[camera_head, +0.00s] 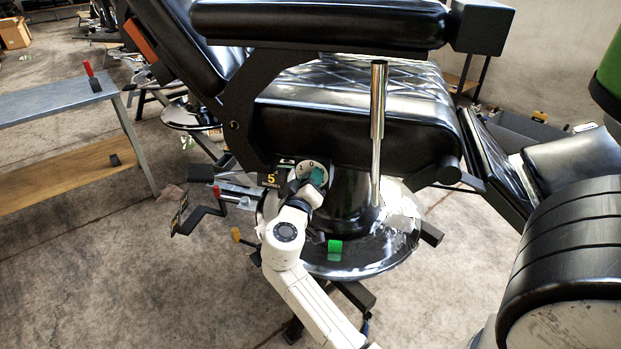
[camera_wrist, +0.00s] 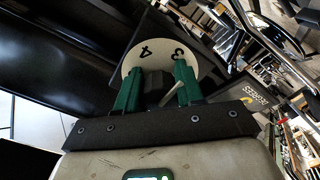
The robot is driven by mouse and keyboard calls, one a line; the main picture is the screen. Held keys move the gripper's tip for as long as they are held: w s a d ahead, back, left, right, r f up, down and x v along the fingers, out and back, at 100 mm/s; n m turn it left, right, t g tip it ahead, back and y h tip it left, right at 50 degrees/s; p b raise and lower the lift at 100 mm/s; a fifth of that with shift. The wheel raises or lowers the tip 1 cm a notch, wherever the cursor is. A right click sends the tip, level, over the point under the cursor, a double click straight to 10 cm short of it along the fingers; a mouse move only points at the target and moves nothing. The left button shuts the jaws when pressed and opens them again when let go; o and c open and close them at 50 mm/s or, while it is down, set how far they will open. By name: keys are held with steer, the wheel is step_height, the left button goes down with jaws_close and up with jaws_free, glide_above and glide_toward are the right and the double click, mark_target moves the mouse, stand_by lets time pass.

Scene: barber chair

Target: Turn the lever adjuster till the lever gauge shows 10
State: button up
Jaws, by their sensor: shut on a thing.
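The lever adjuster is a dark knob (camera_wrist: 155,83) in front of a white numbered dial (camera_wrist: 162,50), where 4 and 3 show in the wrist view. The dial also shows at the chair's side in the head view (camera_head: 304,163), with 2 and 0 readable. My gripper (camera_wrist: 157,88) has green fingers on either side of the knob and is shut on it. My gripper (camera_head: 310,186) hides most of the knob in the head view. The gauge (camera_head: 271,178), a small dark plate left of the dial, shows a yellow 5.
The black barber chair's seat (camera_head: 330,105) and armrest (camera_head: 320,22) stand just above my arm. A chrome upright lever (camera_head: 378,130) is right of the dial. A round chrome base (camera_head: 350,262) lies below.

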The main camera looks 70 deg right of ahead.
stand_by(0.5)
steer(key=o, duration=1)
steer(key=shift+a, duration=0.1)
steer(key=a, duration=1)
steer(key=shift+s+a+r, duration=0.1)
steer(key=shift+s+a, duration=0.2)
steer(key=shift+s, duration=0.1)
